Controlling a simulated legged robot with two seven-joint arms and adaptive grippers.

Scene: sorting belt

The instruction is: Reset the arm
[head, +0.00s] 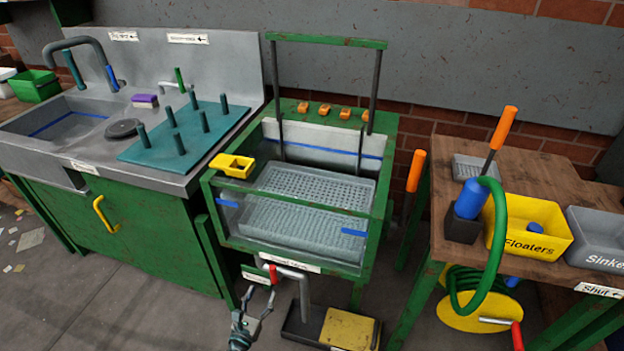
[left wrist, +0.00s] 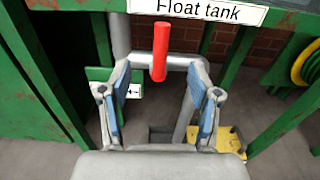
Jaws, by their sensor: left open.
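My left gripper (head: 258,308) is low in front of the float tank (head: 312,195), below its front edge. In the left wrist view the same gripper (left wrist: 160,80) is open, with blue pads on both fingers and nothing held. A red valve handle (left wrist: 160,52) on a grey pipe appears between and just beyond the fingertips; I cannot tell the exact gap. The handle also shows in the head view (head: 272,273), just above the gripper. My right gripper is in neither view.
A green-fronted sink unit (head: 140,240) stands left of the tank. A wooden table (head: 455,205) on the right bears a yellow Floaters bin (head: 525,245) and a grey Sinkers bin (head: 597,258).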

